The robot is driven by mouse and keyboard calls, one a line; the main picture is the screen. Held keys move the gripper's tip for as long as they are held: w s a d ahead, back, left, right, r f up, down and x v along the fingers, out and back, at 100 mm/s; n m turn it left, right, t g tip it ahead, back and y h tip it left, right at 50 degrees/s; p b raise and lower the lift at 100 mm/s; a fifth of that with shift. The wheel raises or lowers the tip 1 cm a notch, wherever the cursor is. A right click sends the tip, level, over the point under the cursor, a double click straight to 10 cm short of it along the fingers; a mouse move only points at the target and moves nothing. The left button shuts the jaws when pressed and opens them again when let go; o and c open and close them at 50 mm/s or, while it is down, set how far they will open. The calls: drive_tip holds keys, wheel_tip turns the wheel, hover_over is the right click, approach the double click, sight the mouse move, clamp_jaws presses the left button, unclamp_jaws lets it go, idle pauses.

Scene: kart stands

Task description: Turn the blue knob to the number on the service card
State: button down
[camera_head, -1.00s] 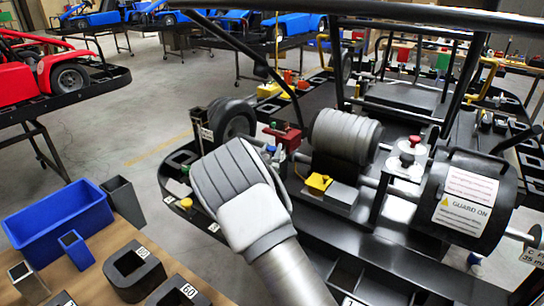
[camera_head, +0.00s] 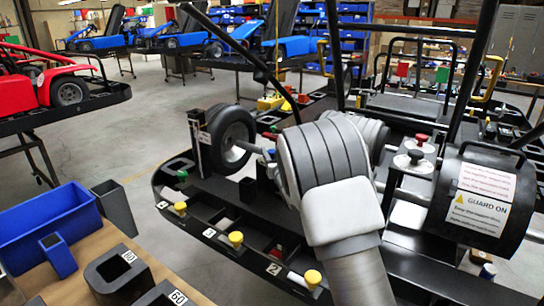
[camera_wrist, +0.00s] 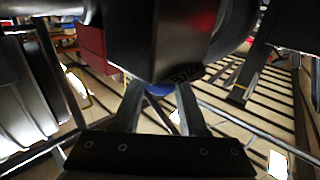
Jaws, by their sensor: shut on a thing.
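My gripper (camera_wrist: 158,97) shows in the wrist view with its two fingers on either side of a blue round part, which I take for the blue knob (camera_wrist: 159,89). The knob sits just under a dark housing (camera_wrist: 160,45), and only a small part of it shows. The fingers are shut on it. No service card can be picked out for sure, and no number on one is readable.
A black guard (camera_head: 480,200) marked "GUARD ON" stands right of my arm. A wheel (camera_head: 230,136) and a frame rail with yellow caps (camera_head: 235,239) lie to the left. A blue bin (camera_head: 45,225) is on the wooden bench. In the wrist view a red block (camera_wrist: 91,45) is close by.

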idle(0.4)
drive_tip(key=c, duration=0.5)
unclamp_jaws()
drive_tip(key=v, duration=1.7)
drive_tip(key=shift+s+d, duration=0.15)
drive_tip(key=shift+s, duration=0.05)
drive_tip(key=shift+r, duration=0.1)
